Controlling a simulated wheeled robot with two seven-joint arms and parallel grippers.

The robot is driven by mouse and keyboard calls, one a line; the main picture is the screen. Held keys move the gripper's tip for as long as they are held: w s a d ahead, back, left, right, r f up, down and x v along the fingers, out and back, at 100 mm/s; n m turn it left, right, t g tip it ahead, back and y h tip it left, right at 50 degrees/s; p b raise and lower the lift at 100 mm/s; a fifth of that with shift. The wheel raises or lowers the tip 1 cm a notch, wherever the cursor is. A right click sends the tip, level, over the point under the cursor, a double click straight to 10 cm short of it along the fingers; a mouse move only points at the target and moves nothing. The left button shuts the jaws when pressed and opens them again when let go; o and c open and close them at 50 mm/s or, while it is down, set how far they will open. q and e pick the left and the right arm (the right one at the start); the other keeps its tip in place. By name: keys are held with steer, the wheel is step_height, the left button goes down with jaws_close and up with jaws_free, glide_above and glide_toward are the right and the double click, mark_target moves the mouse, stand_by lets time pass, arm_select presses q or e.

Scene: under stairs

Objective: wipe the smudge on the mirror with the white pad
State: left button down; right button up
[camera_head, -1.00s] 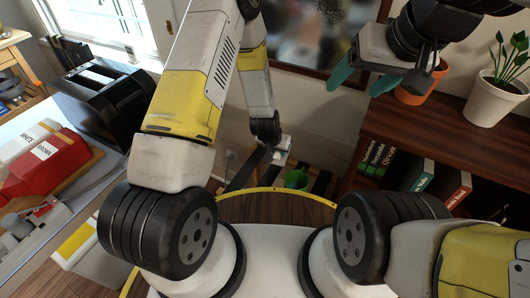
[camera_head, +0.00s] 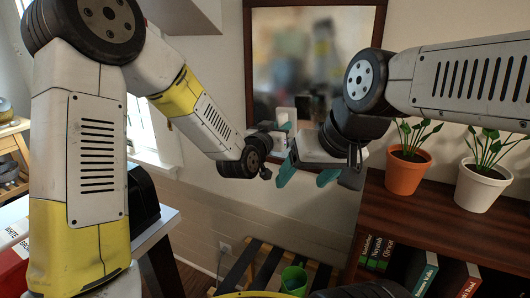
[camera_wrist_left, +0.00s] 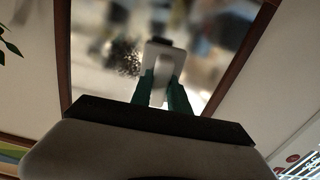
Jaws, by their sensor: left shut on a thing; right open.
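The mirror (camera_head: 290,60) hangs in a dark frame on the far wall and fills the upper left wrist view. The smudge (camera_wrist_left: 122,58) is a dark speckled patch on the glass in the left wrist view; I cannot make it out in the head view. My left gripper (camera_wrist_left: 162,80) is shut on the white pad (camera_wrist_left: 165,55), which appears just right of the smudge there. In the head view the pad (camera_head: 284,115) is in front of the mirror's lower part. I cannot tell if it touches the glass. My right gripper (camera_head: 306,176) is open and empty, nearer the camera.
A dark wooden shelf (camera_head: 430,220) at right bears a plant in an orange pot (camera_head: 406,172) and one in a white pot (camera_head: 481,186), with books (camera_head: 421,272) below. A green bin (camera_head: 293,281) stands low in front. A window is at left.

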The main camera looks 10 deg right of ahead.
mark_target(288, 117)
arm_select(q)
steer(key=shift+r, duration=0.75)
steer(key=shift+x, duration=2.85)
steer(key=shift+x, duration=0.95)
steer(key=s+d, duration=0.6)
steer(key=d, duration=0.4)
steer(key=shift+s, duration=0.3)
steer(key=shift+w+a, duration=0.7)
steer(key=shift+a, duration=0.45)
steer(key=shift+w+a, duration=0.7)
steer(key=shift+a, duration=0.45)
steer(key=shift+w+a, duration=0.7)
steer(key=shift+a, duration=0.45)
steer(key=shift+w+a+r, duration=0.1)
steer(key=shift+w+a, duration=0.5)
steer(key=shift+a, duration=0.2)
steer(key=shift+w+a, duration=0.6)
steer(key=shift+a, duration=0.2)
steer(key=shift+s+d, duration=0.8)
steer(key=shift+d, duration=0.35)
steer(key=shift+s+d, duration=0.75)
steer(key=shift+d, duration=0.45)
steer(key=shift+s+d, duration=0.8)
steer(key=shift+d, duration=0.35)
